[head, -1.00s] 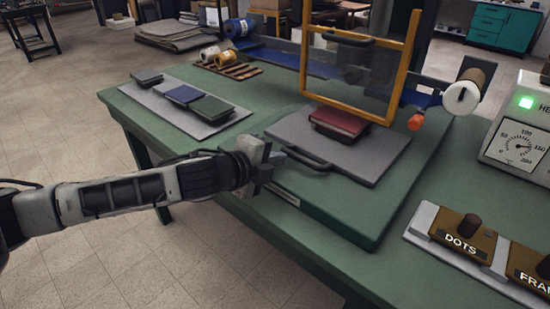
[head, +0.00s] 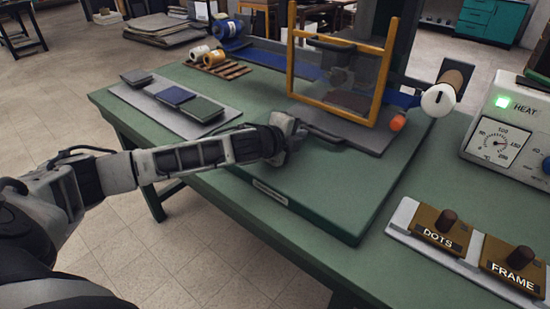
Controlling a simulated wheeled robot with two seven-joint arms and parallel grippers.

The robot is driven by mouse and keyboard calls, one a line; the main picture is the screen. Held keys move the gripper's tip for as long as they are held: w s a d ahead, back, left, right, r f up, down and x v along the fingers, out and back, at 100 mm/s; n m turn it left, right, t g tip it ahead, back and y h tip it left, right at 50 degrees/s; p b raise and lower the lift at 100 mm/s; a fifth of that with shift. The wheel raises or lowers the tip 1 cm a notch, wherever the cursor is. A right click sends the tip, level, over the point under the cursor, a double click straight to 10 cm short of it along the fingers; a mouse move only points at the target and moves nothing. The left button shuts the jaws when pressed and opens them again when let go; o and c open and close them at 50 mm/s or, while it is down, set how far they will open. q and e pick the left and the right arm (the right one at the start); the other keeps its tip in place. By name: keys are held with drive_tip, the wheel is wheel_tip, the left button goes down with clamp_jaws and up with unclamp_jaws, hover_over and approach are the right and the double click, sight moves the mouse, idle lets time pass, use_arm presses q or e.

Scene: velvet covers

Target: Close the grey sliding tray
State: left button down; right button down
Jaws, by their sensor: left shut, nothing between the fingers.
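The grey sliding tray (head: 376,141) lies on the green press base, mostly in under the yellow upright frame (head: 290,55). Its front strip and dark bar handle (head: 325,136) still show in front of the frame. A dark book-like block (head: 350,99) on the tray shows dimly through the frame's pane. My left gripper (head: 297,130) is shut and empty at the left end of the handle. It looks close against the handle or tray front, but its fingertips are partly hidden. My right gripper is not in view.
An orange knob (head: 398,123) and a white roller end (head: 438,100) stand right of the frame. The heat box (head: 508,130) and DOTS (head: 446,230) and FRAME (head: 513,266) blocks are at the right. A grey board (head: 150,96) with several small books lies left. The front of the base is clear.

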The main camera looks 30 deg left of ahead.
use_arm(q)
drive_tip(key=shift+w+a+r, duration=0.1)
drive_tip(key=shift+a+r, duration=0.05)
drive_tip(key=shift+a, duration=0.1)
drive_tip(key=shift+s, duration=0.55)
drive_tip(key=b+v, duration=0.1)
drive_tip(key=v, duration=1.2)
drive_tip(key=shift+s+r, duration=0.2)
drive_tip(key=shift+s, duration=0.15)
drive_tip(key=shift+s+r, duration=0.25)
drive_tip(key=shift+s, duration=0.3)
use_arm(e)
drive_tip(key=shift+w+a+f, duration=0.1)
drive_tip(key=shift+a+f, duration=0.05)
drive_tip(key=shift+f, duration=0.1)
